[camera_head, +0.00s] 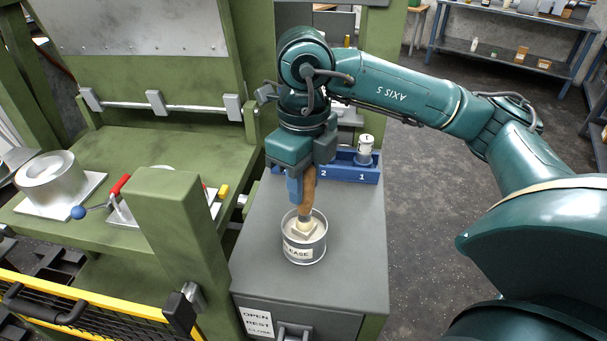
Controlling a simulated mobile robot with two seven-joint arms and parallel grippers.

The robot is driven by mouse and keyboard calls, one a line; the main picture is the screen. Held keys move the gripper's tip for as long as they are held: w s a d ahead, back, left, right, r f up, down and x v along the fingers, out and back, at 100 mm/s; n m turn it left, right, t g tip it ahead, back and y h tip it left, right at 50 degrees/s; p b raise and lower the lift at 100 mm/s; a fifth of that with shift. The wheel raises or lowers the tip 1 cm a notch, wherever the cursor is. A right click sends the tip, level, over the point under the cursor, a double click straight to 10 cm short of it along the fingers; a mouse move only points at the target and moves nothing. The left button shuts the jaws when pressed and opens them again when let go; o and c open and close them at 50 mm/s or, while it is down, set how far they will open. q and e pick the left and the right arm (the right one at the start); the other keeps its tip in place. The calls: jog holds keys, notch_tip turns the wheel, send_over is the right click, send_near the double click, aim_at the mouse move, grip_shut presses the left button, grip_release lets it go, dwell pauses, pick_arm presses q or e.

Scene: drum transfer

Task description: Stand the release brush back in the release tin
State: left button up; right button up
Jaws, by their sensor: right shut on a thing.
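The release tin (304,244) is a round metal can with a pale label reading "EASE" in part, standing on the grey cabinet top. The release brush (307,193) has a brown handle and a pale lower end. It stands nearly upright, with its lower end within the tin's open mouth. I cannot tell whether the bristles touch the bottom. My right gripper (302,187) points down above the tin and is shut on the brush handle. Its fingers hide part of the handle. My left gripper is not in view.
A blue rack (350,172) marked 2 and 1 stands behind the tin, with a white-capped container (365,148) at slot 1. A green press with a post (175,225) is at the left. The cabinet top (352,255) is clear right of the tin.

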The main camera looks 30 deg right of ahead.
jog(key=shift+f+b, duration=1.05)
jog(key=shift+f, duration=0.8)
jog(key=o, duration=1.2)
jog(key=shift+c, duration=0.2)
jog(key=shift+r, duration=0.1)
notch_tip(320, 180, up, 13)
jog(key=shift+p, duration=0.8)
jog(key=shift+s, duration=0.1)
